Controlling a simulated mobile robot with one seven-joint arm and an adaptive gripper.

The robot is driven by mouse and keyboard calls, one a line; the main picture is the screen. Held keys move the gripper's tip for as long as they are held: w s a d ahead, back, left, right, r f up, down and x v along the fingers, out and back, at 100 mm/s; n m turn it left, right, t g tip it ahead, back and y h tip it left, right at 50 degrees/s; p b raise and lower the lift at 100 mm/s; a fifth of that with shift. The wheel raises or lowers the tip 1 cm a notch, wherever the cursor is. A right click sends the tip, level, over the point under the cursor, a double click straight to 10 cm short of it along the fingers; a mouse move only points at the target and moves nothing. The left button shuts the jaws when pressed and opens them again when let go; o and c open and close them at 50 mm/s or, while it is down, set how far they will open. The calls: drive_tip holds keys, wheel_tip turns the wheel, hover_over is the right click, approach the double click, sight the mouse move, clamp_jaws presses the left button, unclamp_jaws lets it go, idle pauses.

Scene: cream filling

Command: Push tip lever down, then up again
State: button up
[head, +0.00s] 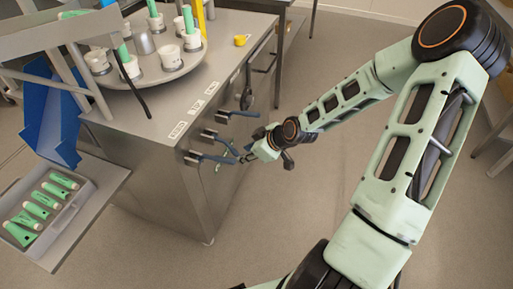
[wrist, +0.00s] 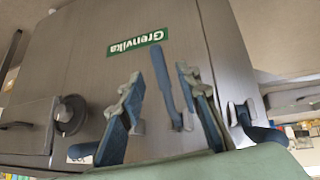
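I cannot tell from the labels which is the tip lever. My gripper (head: 240,154) is at the handle ends of the middle and lower levers. In the wrist view my gripper (wrist: 163,112) is open, its blue fingers spread on either side of one lever handle (wrist: 162,77). I see gaps between that handle and both fingers; contact at depth is unclear.
In the wrist view, another lever (wrist: 251,124) is right of the fingers and a round knob (wrist: 70,115) is left. A tray (head: 69,213) of green tubes sits at left. Floor right of the machine is open.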

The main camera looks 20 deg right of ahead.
drive_tip(key=v, duration=0.8)
drive_tip(key=shift+r, duration=0.15)
idle(0.5)
